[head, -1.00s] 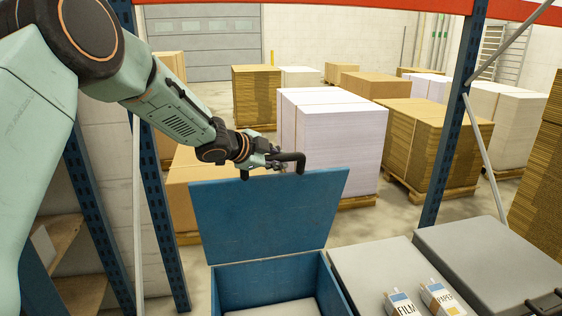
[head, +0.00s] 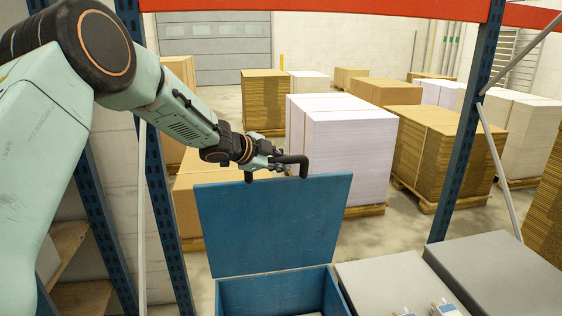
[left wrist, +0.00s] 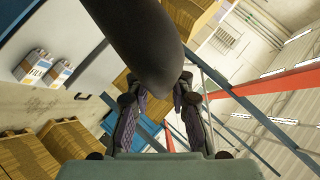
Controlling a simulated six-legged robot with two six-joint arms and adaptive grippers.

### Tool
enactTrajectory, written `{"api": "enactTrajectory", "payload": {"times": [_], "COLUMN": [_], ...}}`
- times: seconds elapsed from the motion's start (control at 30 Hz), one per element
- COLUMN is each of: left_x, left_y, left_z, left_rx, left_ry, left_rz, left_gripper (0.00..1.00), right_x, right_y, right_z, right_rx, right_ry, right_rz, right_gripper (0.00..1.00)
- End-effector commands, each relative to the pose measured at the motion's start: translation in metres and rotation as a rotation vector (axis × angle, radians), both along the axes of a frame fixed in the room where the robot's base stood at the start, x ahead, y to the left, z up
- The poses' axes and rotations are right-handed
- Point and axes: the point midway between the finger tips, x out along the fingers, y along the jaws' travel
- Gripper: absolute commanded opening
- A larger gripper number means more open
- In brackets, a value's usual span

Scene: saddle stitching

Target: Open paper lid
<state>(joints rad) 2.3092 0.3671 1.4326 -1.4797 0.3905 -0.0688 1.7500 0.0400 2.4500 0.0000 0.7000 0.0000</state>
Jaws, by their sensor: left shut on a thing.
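The blue lid (head: 272,226) stands raised, nearly upright, at the back of the blue box (head: 270,290) in the head view. A black handle (head: 291,161) is fixed at the lid's top edge. My left gripper (head: 272,163) is shut on this handle. In the left wrist view the dark handle (left wrist: 146,45) crosses close in front, between the fingers of my left gripper (left wrist: 160,100). Only a little of the box's inside shows at the bottom of the head view. My right gripper is not in view.
Grey lids (head: 392,284) lie to the right of the blue box. Label tags (left wrist: 34,66) reading FILM and the like show in the left wrist view. Blue rack posts (head: 468,125) stand at both sides, with a red beam (head: 320,8) above. Paper stacks (head: 345,150) stand behind.

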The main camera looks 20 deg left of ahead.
Motion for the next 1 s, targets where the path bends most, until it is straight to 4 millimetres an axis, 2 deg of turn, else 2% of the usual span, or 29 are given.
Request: {"api": "enactTrajectory", "payload": {"times": [0.2, 0.23, 0.5, 0.83, 1.0], "left_x": [0.002, 0.002, 0.003, 0.001, -0.014], "left_y": [0.001, 0.001, 0.001, 0.002, 0.008], "left_z": [0.003, 0.003, 0.002, 0.002, 0.012], "left_rx": [0.001, 0.001, 0.000, -0.001, -0.003], "left_ry": [-0.006, -0.006, -0.003, -0.001, -0.002], "left_rz": [0.002, 0.002, 0.001, 0.001, 0.004], "left_gripper": [0.00, 0.23, 0.45, 0.45, 0.45], "right_x": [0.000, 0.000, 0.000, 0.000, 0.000], "right_y": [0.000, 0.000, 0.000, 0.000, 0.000], "right_z": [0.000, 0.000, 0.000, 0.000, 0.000], "right_rx": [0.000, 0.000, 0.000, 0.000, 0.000], "right_ry": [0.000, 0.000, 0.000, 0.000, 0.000], "right_rz": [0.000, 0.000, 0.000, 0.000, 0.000], "right_gripper": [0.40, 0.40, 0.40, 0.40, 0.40]}}
